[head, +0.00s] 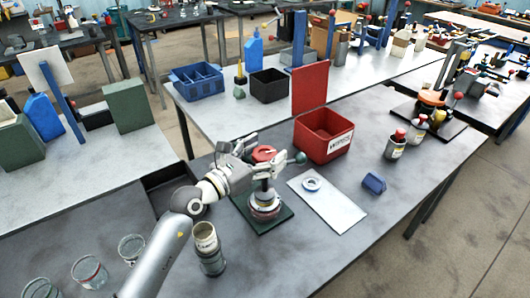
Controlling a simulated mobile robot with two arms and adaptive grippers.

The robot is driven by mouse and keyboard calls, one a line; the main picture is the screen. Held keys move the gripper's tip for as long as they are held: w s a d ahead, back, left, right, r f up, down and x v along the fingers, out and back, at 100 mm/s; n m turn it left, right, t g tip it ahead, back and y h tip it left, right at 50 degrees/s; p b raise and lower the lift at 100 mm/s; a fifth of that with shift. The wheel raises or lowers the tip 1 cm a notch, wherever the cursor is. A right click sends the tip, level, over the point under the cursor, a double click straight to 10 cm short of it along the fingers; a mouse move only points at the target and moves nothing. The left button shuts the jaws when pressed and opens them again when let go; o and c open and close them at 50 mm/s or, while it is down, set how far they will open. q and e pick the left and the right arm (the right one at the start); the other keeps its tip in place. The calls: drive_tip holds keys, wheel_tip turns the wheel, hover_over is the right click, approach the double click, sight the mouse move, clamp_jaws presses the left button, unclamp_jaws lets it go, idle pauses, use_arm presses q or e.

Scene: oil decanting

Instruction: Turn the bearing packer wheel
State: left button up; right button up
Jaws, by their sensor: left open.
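The bearing packer (265,203) stands on a dark green base plate on the grey table, in the middle of the head view. It has a red round top (263,153) and stacked pale and reddish rings below. A teal ball knob (300,158) sticks out to its right at the height of the top. My left gripper (262,155) comes in from the left at the height of the red top, its open fingers around or beside it. I cannot tell whether they touch it. The gripper hides the packer's upper left part. My right gripper is not in view.
A red open box (322,141) with raised lid stands behind right. A white sheet (335,212) carries a small ring (312,184). A blue block (374,184) and bottles (395,146) stand farther right. A can (209,256) and glass jars (89,272) are at the front left.

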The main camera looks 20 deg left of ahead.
use_arm(q)
drive_tip(key=v, duration=1.2)
drive_tip(key=shift+f, duration=0.1)
drive_tip(key=w+d+m+h, duration=0.1)
drive_tip(key=w, duration=0.2)
drive_tip(key=w+d+m+g+h, duration=0.1)
drive_tip(key=w+d, duration=0.1)
drive_tip(key=w, duration=0.1)
drive_tip(key=w+d+g+h, duration=0.1)
drive_tip(key=w, duration=0.2)
drive_tip(key=shift+w+d+m+h, duration=0.25)
drive_tip(key=shift+w+m+h, duration=0.05)
drive_tip(key=shift+m, duration=0.1)
drive_tip(key=shift+w+d+f, duration=0.2)
drive_tip(key=shift+w+d, duration=0.3)
drive_tip(key=shift+w, duration=0.05)
drive_tip(key=shift+c, duration=0.2)
